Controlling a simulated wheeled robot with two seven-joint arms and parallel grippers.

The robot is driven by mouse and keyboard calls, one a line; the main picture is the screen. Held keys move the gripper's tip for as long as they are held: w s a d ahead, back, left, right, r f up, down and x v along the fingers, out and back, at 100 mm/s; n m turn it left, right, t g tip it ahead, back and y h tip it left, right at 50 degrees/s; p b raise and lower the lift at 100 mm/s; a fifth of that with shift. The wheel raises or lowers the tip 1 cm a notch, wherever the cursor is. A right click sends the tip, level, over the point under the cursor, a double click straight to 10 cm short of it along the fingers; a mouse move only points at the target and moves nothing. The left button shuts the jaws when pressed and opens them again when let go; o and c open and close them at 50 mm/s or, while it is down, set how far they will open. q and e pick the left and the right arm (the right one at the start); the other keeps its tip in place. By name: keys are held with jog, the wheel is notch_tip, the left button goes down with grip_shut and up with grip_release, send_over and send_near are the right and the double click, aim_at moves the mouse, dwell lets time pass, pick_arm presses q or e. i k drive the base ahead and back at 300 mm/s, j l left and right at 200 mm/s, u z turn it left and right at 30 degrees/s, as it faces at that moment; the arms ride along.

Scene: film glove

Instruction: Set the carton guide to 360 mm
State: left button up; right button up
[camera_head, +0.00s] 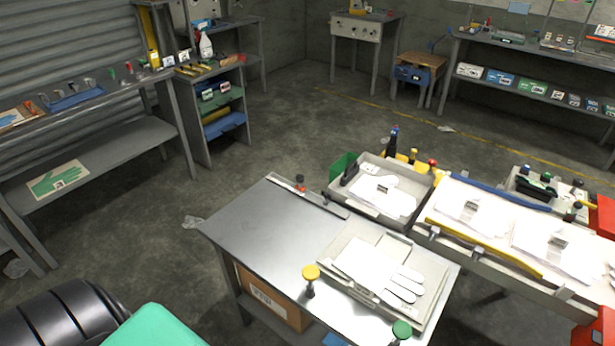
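A grey metal table (255,228) stands at the lower middle. A dark rail (325,203) with a small red-topped knob (300,182) runs along its far edge. I cannot tell for certain which part is the carton guide, and no millimetre scale is legible. A yellow knob (311,273) stands on a dark post near the front, and a green knob (401,330) stands at the front right. A pale tray (432,268) on the table holds white gloves (378,270). A brown carton (272,303) sits under the tabletop. Neither of my grippers shows.
A grey bin (412,178) with white gloves and a conveyor-like bench (480,247) with a yellow rail adjoin on the right. Red boxes (606,216) stand at the right edge. Shelves (215,110) line the back left. The concrete floor (270,140) behind the table is mostly open.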

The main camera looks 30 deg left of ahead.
aim_at(299, 178)
jog(key=k+j, duration=0.1)
jog(key=j, duration=0.35)
jog(key=k+j, duration=0.1)
jog(key=j, duration=0.4)
jog(key=k+j, duration=0.1)
jog(key=j, duration=0.35)
